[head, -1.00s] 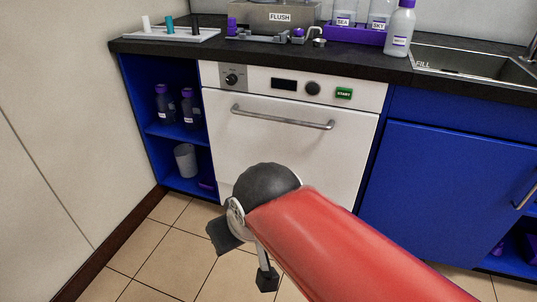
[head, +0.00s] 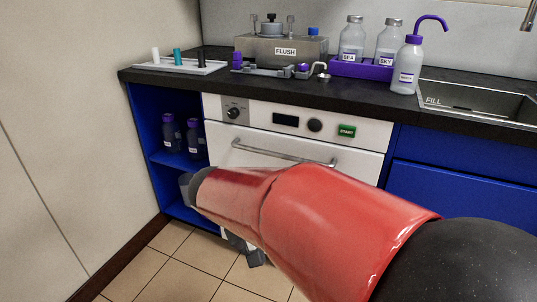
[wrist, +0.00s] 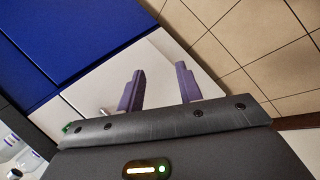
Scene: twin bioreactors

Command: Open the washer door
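The washer is the white front under the counter, with its door (head: 225,153) shut. A silver bar handle (head: 285,152) runs across the door's upper part; its right end shows just above my red arm. In the head view my arm covers most of the door's lower part. My gripper (head: 242,249) is low in front of the washer, mostly hidden behind the arm. In the wrist view my gripper (wrist: 160,88) has its two fingers apart with nothing between them. The white door (wrist: 160,68) lies beyond the fingers. The gripper is not on the handle.
A blue open shelf (head: 150,142) with dark bottles stands left of the washer, blue cabinets (head: 440,190) right. The dark counter (head: 190,82) above carries a FLUSH unit (head: 285,50), bottles and a sink (head: 480,98). The tiled floor (head: 185,260) at lower left is clear.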

